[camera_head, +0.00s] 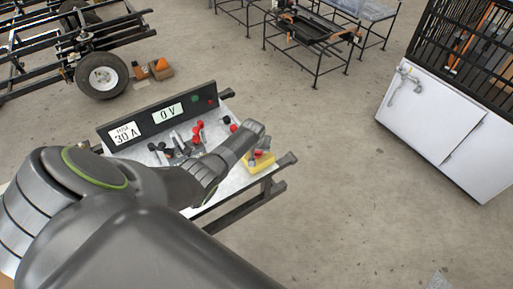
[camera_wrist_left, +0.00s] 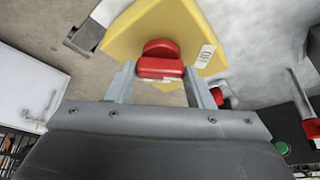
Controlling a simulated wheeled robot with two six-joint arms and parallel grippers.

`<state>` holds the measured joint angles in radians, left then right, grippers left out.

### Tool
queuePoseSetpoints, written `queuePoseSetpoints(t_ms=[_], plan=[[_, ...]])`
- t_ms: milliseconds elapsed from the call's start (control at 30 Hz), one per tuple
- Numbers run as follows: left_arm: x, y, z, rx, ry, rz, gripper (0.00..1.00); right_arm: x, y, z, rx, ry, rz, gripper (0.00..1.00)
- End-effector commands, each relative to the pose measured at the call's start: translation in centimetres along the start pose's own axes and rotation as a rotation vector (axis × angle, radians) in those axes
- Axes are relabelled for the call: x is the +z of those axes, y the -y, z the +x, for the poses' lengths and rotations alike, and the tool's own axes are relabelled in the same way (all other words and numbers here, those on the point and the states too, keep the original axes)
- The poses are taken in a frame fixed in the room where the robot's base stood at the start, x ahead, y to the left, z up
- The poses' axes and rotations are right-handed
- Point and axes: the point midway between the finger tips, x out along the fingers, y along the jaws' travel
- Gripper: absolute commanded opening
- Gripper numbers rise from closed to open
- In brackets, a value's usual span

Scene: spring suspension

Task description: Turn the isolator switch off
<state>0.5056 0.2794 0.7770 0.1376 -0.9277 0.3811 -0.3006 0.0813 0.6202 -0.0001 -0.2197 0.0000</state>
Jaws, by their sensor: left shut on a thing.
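The isolator switch is a yellow plate (camera_head: 263,166) with a red knob at the right end of the bench panel. In the left wrist view the yellow plate (camera_wrist_left: 130,35) fills the upper middle, with the red knob (camera_wrist_left: 160,67) in front of it. A white label with lettering (camera_wrist_left: 206,56) sits on the plate right of the knob. My left gripper (camera_wrist_left: 162,82) has a finger on each side of the knob and is shut on it. In the head view my gripper (camera_head: 252,158) is at the switch, and my wrist partly hides the bench. My right gripper is not in view.
A display board (camera_head: 160,115) reading 30 A and 0 V stands along the back of the bench. Several red and black parts (camera_head: 198,130) lie in front of it. A white cabinet (camera_head: 435,135) stands at the right. Floor between is clear.

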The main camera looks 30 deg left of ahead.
Motion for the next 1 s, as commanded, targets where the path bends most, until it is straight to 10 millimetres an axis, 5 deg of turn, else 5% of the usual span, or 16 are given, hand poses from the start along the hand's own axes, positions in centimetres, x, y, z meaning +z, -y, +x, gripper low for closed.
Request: queuePoseSetpoints(t_ms=[167,200,333,733,1000], plan=[[-0.1,0.0,-0.1,0.001,-0.002,-0.002,0.24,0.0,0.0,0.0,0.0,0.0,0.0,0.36],[-0.1,0.0,-0.1,0.001,-0.002,-0.002,0.51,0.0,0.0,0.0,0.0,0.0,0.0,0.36],[-0.1,0.0,0.0,0.001,-0.002,-0.002,0.68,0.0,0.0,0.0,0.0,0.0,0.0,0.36],[0.0,0.0,-0.4,0.001,0.0,0.0,0.69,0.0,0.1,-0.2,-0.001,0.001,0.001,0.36],[-0.1,0.0,-3.3,0.001,-0.002,0.001,0.69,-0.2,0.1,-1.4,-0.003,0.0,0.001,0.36]])
